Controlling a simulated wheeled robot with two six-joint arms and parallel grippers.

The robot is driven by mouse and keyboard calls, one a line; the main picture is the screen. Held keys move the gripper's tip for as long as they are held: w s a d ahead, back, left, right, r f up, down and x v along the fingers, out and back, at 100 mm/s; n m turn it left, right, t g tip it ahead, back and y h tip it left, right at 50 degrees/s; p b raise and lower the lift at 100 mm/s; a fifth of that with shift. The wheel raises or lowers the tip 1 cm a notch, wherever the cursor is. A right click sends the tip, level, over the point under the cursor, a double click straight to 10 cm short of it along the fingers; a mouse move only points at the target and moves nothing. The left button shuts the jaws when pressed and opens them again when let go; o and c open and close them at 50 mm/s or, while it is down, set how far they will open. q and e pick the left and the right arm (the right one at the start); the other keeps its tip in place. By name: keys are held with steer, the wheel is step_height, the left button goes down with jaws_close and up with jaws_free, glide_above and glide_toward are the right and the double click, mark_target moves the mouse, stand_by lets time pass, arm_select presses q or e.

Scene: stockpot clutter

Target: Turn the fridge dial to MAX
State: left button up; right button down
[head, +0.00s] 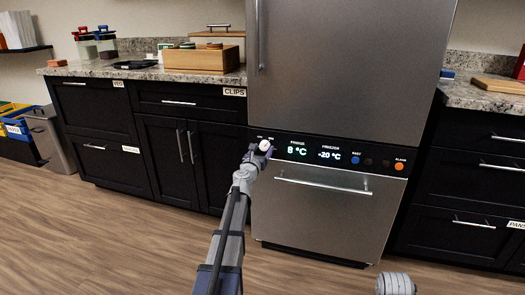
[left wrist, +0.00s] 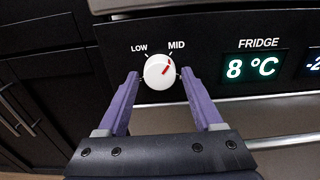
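The fridge dial is a round white knob (left wrist: 159,72) on the black control panel, with a red mark pointing up and right toward the MID label (left wrist: 176,45). The LOW label (left wrist: 139,48) is at its upper left. I see no MAX label. In the left wrist view the purple fingers of my left gripper (left wrist: 161,75) stand on either side of the knob, with a narrow gap at each side. The dial also shows in the head view (head: 265,145), with my left gripper (head: 257,155) in front of it.
The fridge display (head: 297,150) reads 8 °C and the freezer display (head: 330,155) reads -20 °C. Several small buttons, one orange (head: 399,166), sit to their right. A drawer handle (head: 322,186) runs below the panel. Black cabinets (head: 195,160) stand on both sides.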

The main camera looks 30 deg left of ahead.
arm_select(q)
jaws_close()
stand_by(0.3)
steer(key=shift+m, duration=0.3)
steer(key=m, duration=0.3)
steer(key=shift+m, duration=0.4)
steer(key=m, duration=0.3)
steer(key=shift+a+m, duration=0.1)
steer(key=shift+m, duration=0.2)
steer(key=m, duration=0.3)
steer(key=shift+r+m, duration=0.1)
steer(key=shift+m, duration=1.8)
